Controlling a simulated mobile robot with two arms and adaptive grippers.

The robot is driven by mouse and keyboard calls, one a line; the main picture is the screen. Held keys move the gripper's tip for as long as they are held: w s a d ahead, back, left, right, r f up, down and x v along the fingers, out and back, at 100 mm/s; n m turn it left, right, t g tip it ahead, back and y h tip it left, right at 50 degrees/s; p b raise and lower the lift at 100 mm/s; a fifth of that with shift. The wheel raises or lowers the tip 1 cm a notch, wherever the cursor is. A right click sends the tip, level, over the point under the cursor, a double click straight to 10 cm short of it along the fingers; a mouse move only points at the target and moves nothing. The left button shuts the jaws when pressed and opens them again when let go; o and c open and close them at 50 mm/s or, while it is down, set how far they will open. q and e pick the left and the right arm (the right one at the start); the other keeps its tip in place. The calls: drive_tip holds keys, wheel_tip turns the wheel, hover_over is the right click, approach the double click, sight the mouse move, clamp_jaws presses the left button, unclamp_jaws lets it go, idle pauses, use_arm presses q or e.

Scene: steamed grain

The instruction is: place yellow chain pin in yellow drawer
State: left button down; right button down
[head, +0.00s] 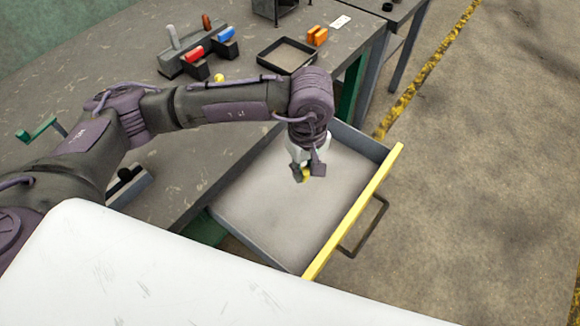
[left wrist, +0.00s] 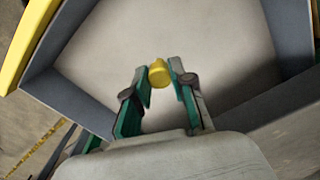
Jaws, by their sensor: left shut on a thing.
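My left gripper (head: 308,174) is over the open yellow drawer and is shut on the yellow chain pin (head: 305,175). In the left wrist view the pin (left wrist: 159,73) shows as a short yellow cylinder between the two fingertips (left wrist: 160,80). The drawer (head: 352,212) is pulled out from under the workbench, with a yellow front, a dark handle and grey walls. Its pale floor is bare in both views. The pin is above that floor; its exact height is hard to tell. My right gripper is not in view.
A green-handled vise (head: 38,131) is at the left. The floor beyond the drawer is clear.

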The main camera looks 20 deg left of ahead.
use_arm(q)
drive_tip(key=w+a+f, duration=0.2)
drive_tip(key=a, duration=0.1)
drive_tip(key=w+a+f, duration=0.1)
drive_tip(key=a, duration=0.1)
drive_tip(key=shift+w+f+p, duration=0.3)
drive_tip(key=shift+f+p, duration=0.05)
drive_tip(key=shift+p, duration=0.05)
wheel_tip(320, 180, down, 4)
drive_tip(key=shift+r+p, duration=0.1)
drive_tip(key=shift+p, duration=0.35)
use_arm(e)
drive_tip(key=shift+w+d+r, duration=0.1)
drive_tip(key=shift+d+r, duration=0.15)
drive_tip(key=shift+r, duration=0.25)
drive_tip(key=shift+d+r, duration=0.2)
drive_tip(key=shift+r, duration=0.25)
use_arm(q)
drive_tip(key=shift+f, duration=0.25)
drive_tip(key=c, duration=1)
unclamp_jaws()
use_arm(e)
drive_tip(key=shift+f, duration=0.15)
use_arm(q)
drive_tip(key=shift+r, duration=0.1)
